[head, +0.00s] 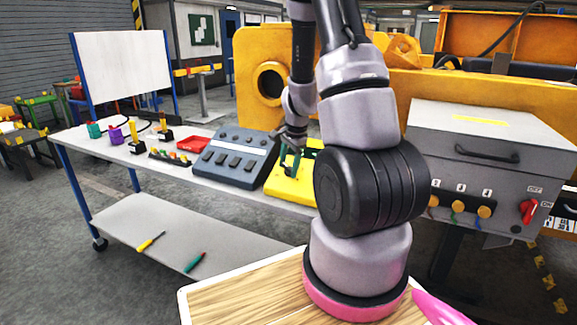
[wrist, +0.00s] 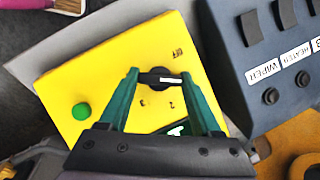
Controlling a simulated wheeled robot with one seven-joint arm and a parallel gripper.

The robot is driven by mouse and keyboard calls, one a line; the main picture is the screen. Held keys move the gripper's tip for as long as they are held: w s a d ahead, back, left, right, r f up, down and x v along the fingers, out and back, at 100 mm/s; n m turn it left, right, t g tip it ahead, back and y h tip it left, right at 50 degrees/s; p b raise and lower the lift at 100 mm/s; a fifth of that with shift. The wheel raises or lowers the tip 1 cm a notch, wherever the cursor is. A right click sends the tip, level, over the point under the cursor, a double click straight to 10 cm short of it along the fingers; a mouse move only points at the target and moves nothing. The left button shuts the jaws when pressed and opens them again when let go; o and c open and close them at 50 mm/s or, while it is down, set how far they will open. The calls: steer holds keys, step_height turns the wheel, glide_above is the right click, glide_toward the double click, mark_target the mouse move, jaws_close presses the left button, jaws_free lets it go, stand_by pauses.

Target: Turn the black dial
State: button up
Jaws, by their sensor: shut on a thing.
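The black dial (wrist: 160,78) sits on a yellow panel (wrist: 75,72), which also shows on the cart in the head view (head: 284,188). My gripper (wrist: 160,76) has its two green fingers closed on the dial's ends, one on each side. In the head view my gripper (head: 292,158) is low over the yellow panel, and the dial itself cannot be made out. The dial's bar lies roughly across the wrist picture, with a pale mark near its right end. The marks OFF, 2 and 3 show around it; the right finger covers part of the face.
A green button (wrist: 82,111) is on the same panel. A dark switch box (head: 238,157) stands close beside the panel. A red tray (head: 193,144) and small items stand further left on the cart. A grey box (head: 490,150) with knobs and a red switch is at right.

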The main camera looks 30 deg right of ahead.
stand_by(0.3)
steer(key=o, duration=1.4)
steer(key=v, duration=1)
steer(key=shift+s+r, duration=0.1)
steer(key=shift+r, duration=0.25)
steer(key=shift+r, duration=0.1)
steer(key=s+a+r+n+t, duration=0.1)
steer(key=s+a+r+n, duration=0.3)
steer(key=r, duration=0.3)
steer(key=s+a+r+n+t+y, duration=0.1)
steer(key=s+a+r+n+t, duration=0.1)
steer(key=s+a+r+n, duration=0.2)
steer(key=s+a+r+n+t, duration=0.1)
steer(key=s+a+r+n, duration=0.2)
steer(key=s+r, duration=0.6)
steer(key=shift+a+r+n, duration=0.2)
steer(key=shift+a+r, duration=0.25)
steer(key=shift+a, duration=0.25)
steer(key=shift+a+r+n, duration=0.2)
steer(key=shift+a+r, duration=0.25)
steer(key=shift+a, duration=0.25)
